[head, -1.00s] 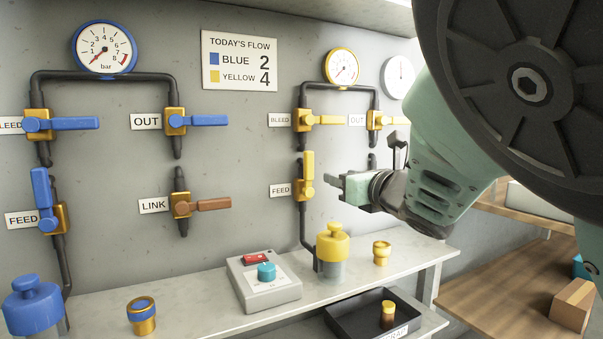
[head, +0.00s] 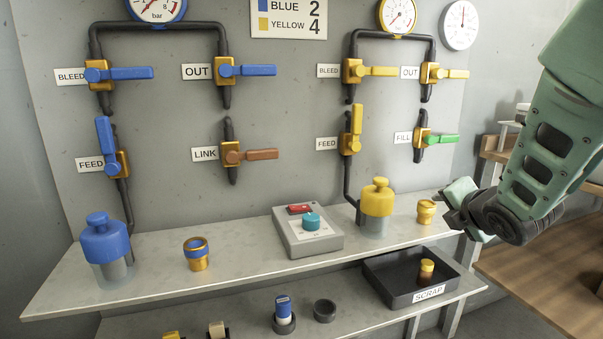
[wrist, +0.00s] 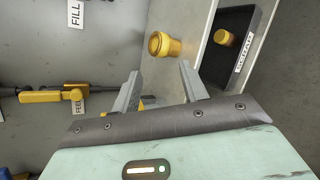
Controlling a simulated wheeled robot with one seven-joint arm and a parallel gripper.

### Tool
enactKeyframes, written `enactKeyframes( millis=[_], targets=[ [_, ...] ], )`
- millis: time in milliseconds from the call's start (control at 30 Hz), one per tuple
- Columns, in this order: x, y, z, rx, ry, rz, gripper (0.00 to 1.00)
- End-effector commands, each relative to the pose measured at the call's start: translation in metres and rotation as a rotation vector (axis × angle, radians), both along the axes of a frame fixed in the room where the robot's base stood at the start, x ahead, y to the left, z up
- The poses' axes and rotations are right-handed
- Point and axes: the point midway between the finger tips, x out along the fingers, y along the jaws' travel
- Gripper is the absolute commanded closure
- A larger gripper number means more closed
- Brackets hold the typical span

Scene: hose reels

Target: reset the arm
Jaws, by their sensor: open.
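My gripper (head: 455,200) is at the right end of the upper shelf, in front of the wall panel. In the wrist view my gripper (wrist: 158,90) shows two grey fingers spread apart with nothing between them. A yellow-and-brass fitting (head: 426,211) stands on the shelf just left of my gripper. It also shows in the wrist view (wrist: 163,45), beyond the fingertips and apart from them. My arm comes in from the right edge in the head view.
A black scrap tray (head: 395,289) holding a yellow fitting (head: 427,271) sits below. The yellow-lidded jar (head: 376,208), grey control box (head: 307,236) and blue-lidded jar (head: 105,245) stand on the upper shelf (head: 250,262). Valve handles, including the green one (head: 442,140), project from the wall. A wooden bench (head: 550,270) is at right.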

Motion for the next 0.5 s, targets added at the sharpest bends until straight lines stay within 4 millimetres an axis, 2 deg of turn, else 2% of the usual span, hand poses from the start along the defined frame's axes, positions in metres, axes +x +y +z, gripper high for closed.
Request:
enactKeyframes(
  millis=[33, 200, 333, 500],
  targets=[
    [-0.010, -0.015, -0.017, 0.135, 0.064, -0.108, 0.56],
    [-0.053, -0.035, -0.062, 0.562, 0.248, -0.482, 0.56],
    [-0.091, -0.037, -0.081, 0.844, 0.354, -0.780, 0.56],
    [-0.132, -0.032, -0.088, 1.091, 0.435, -1.107, 0.56]
  ],
)
